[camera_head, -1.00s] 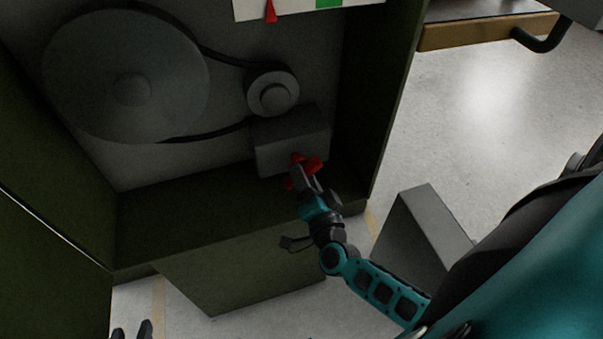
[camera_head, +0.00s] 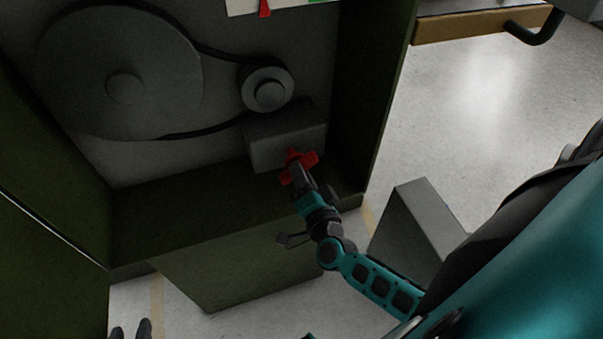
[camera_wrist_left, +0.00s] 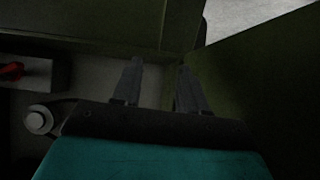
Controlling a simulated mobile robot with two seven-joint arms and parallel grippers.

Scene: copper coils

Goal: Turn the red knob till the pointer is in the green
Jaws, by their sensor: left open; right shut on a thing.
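The red knob (camera_head: 303,158) sits on the front of a grey box (camera_head: 268,148) low inside the green cabinet. My right gripper (camera_head: 297,173) is shut on the knob and hides part of it. The red pointer (camera_head: 265,8) hangs over a white scale (camera_head: 243,7) at the top edge. A strip of green (camera_head: 322,1) shows to the pointer's right, and the pointer is apart from it. The scale is cut off by the frame. My left gripper (camera_head: 131,331) is open and empty at the bottom left; its fingers also show in the left wrist view (camera_wrist_left: 158,88).
A large pulley (camera_head: 122,85) and a small pulley (camera_head: 268,90), joined by a black belt, are on the cabinet's back wall. The cabinet's side wall (camera_head: 375,100) stands right of the knob. Open floor (camera_head: 490,110) lies beyond it.

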